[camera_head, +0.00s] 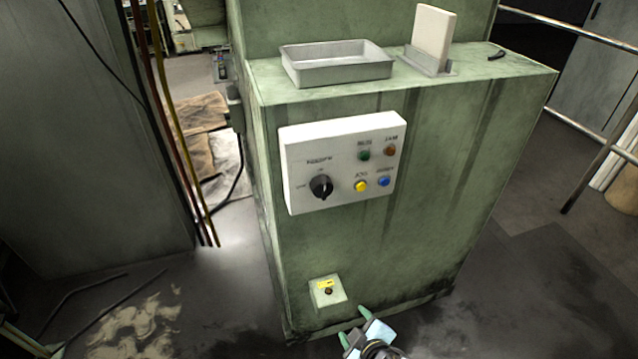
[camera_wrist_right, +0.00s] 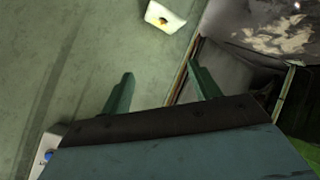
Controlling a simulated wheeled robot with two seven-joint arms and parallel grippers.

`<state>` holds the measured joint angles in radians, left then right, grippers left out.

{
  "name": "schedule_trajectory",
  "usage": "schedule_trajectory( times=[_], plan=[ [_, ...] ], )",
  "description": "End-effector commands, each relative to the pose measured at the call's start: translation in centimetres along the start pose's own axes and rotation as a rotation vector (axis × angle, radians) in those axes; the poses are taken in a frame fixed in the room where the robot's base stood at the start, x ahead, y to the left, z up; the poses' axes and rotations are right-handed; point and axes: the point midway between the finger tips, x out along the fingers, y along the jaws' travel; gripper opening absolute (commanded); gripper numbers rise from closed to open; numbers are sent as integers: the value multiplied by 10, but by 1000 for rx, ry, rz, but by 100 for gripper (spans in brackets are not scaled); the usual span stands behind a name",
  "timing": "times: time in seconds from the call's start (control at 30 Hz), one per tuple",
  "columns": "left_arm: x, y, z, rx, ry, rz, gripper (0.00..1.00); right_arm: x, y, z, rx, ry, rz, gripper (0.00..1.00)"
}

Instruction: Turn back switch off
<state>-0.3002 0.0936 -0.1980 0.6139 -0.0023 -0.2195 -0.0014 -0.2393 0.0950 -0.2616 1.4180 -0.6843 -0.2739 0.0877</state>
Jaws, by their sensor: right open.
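The black rotary switch (camera_head: 321,187) is on the white control panel (camera_head: 340,205) on the front of the green machine cabinet. Its pointer direction is too small to tell surely. Low on the same face is a small pale box (camera_head: 316,294) with a yellow label and a dark round knob or hole (camera_head: 328,291); the box also shows in the right wrist view (camera_wrist_right: 172,17). My right gripper (camera_head: 354,326) is open and empty, low in front of the cabinet, below and right of the small box. It also shows in the right wrist view (camera_wrist_right: 163,85). My left gripper is not in view.
The panel also has a yellow button (camera_head: 361,186), a blue button (camera_head: 383,181), and green and orange lamps. A metal tray (camera_head: 337,73) and a white block in a holder (camera_head: 432,38) stand on the cabinet top. A railing (camera_head: 585,130) is at right.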

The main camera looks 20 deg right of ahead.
Motion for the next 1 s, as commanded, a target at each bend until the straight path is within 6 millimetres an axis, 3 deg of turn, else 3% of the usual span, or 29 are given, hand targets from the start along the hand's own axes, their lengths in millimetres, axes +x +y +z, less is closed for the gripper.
schedule_trajectory(
  times=[0.03,0.1,0.2,0.33,0.5,0.63,0.77,1.0],
  plan=[
    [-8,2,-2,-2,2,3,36,-8,28,-41,-33,68,58,62],
    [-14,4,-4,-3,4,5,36,-21,60,-87,-78,147,137,62],
    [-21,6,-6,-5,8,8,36,-44,102,-143,-134,243,248,62],
    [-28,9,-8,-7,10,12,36,-75,142,-194,-180,331,365,62],
    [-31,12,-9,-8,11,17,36,-100,168,-226,-211,385,450,62],
    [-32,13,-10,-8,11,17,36,-99,176,-234,-217,395,467,62],
    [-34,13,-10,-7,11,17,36,-82,184,-243,-218,395,467,62],
    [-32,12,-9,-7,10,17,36,-33,207,-267,-218,395,467,62]
  ],
)
